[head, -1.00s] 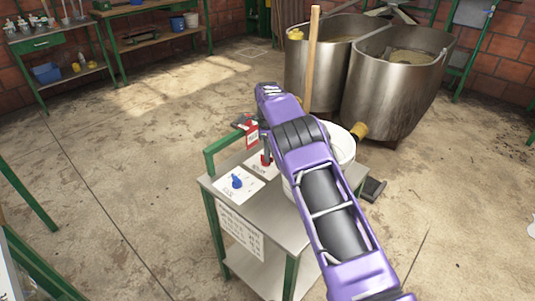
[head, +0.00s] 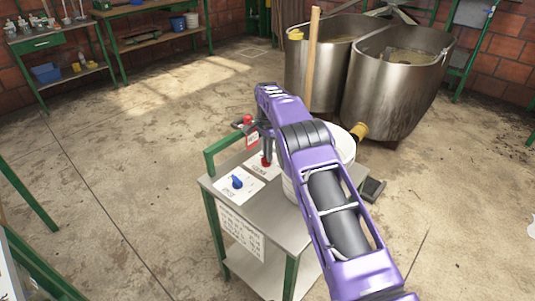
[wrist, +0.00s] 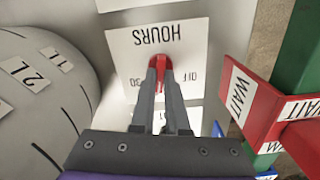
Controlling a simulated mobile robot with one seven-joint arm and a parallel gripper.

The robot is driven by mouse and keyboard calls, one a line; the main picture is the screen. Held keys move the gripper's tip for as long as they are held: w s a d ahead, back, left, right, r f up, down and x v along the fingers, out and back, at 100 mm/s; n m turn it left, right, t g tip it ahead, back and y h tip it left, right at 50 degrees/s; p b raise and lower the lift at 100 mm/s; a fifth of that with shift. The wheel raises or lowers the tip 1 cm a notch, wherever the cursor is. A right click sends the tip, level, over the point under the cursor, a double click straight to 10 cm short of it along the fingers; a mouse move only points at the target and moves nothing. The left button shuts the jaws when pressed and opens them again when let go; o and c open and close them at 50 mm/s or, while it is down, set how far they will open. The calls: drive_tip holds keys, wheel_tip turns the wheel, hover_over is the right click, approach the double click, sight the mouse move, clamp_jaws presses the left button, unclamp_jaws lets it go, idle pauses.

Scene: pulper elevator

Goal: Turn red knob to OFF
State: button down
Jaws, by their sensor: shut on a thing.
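The red knob (wrist: 160,56) sits on a white panel (wrist: 190,42) printed HOURS and OFF, seen upside down in the wrist view. My gripper (wrist: 161,66) is shut on it, with a dark finger on each side. In the head view, the red knob (head: 266,161) shows below my gripper (head: 267,154), on top of the small metal cart (head: 275,205). My fingers hide much of the knob, so its exact setting cannot be read.
A blue knob (head: 237,182) on a second white panel is at the left. A white bucket (head: 342,150) stands right of the red knob. A red WAIT sign (wrist: 245,98) and the cart's green handle (head: 222,148) are close by. Large metal vats (head: 385,105) stand behind.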

drive_tip(key=n, duration=0.6)
drive_tip(key=shift+w+a, duration=0.1)
drive_tip(key=shift+a, duration=0.05)
drive_tip(key=n, duration=0.6)
drive_tip(key=shift+a+n, duration=0.1)
drive_tip(key=shift+n, duration=0.3)
drive_tip(key=c, duration=0.9)
unclamp_jaws()
wheel_tip(320, 180, up, 18)
drive_tip(key=p, duration=0.5)
drive_tip(key=shift+f+p, duration=0.25)
drive_tip(key=shift+p, duration=0.15)
